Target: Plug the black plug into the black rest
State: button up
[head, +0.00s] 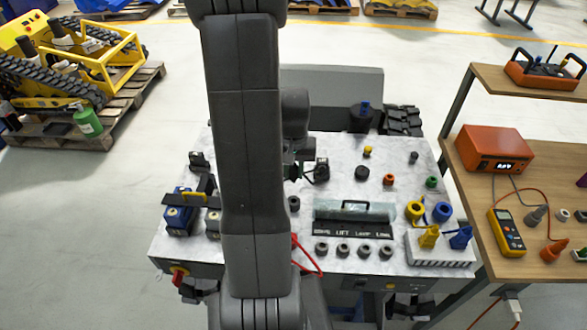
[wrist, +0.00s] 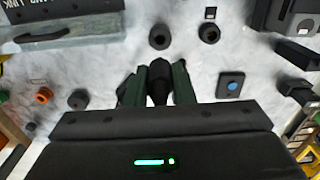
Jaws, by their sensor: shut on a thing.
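In the wrist view my gripper (wrist: 157,88) is shut on the black plug (wrist: 158,80); its green-edged fingers stand on either side. The plug's tip points up the picture, toward two dark round sockets (wrist: 160,36) (wrist: 209,33), and looks apart from them. A black round fitting (wrist: 78,99) sits left of the gripper; in the head view it is right of my arm (head: 362,173). I cannot tell which of these dark fittings is the black rest. In the head view my arm hides most of the gripper and the plug.
A blue button (wrist: 232,85) is right of the gripper. The panel has a handled clear cover (head: 355,211), several dark knobs (head: 322,250), an orange fitting (head: 389,179), and yellow and blue plugs (head: 429,237) (head: 461,238). Blue-and-black blocks (head: 180,220) stand at left.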

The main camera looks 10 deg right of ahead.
aim_at(293, 182)
jog(key=shift+f+b, duration=2.3)
jog(key=shift+f, duration=0.65)
jog(key=shift+f+b, duration=0.1)
jog(key=shift+b, duration=0.25)
jog(key=shift+f, duration=0.35)
jog(key=shift+f+b, duration=1.8)
jog(key=shift+f, duration=0.05)
jog(key=o, duration=1)
jog(key=shift+r, duration=0.1)
jog(key=shift+o, duration=0.2)
notch_tip(293, 182, up, 14)
jog(key=shift+f, duration=0.1)
jog(key=shift+f, duration=0.1)
